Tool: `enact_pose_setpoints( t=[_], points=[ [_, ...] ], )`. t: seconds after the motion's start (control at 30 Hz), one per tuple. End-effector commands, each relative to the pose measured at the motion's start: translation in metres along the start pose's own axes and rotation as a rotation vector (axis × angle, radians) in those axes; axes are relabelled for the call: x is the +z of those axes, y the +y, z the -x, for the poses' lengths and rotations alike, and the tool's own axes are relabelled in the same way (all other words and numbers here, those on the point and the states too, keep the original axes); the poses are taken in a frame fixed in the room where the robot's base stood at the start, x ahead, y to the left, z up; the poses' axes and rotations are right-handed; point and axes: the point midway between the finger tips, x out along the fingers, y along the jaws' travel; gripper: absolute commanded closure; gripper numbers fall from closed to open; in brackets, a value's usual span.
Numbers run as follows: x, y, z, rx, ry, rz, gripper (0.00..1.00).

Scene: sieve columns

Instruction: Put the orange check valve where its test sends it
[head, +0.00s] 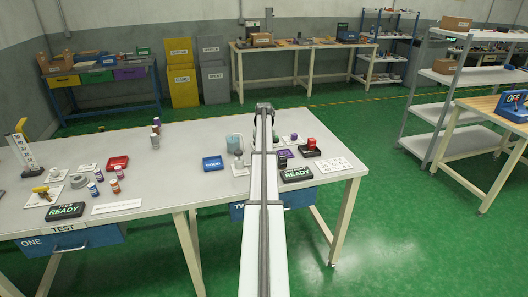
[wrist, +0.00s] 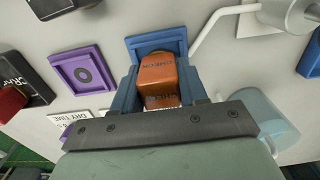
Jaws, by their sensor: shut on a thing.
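In the wrist view the orange check valve (wrist: 158,72), a block with CHECK lettering, sits between the two blue fingers of my gripper (wrist: 160,84). The gripper is shut on it. A blue square tray (wrist: 133,45) shows just beyond the valve; I cannot tell the height between them. In the head view my arm hides the gripper and the valve.
A clear jug (head: 234,143) stands left of my arm, behind a blue tray (head: 213,164). The table (head: 180,195) is clear at its middle front.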

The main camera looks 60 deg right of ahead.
Motion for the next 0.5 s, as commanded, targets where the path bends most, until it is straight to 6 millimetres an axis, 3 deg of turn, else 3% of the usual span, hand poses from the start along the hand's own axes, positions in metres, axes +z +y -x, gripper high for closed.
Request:
enact_pose_setpoints(
  t=[0.5],
  points=[
    [-0.001,0.0,0.081,0.001,0.002,0.0,0.96]
  ],
)
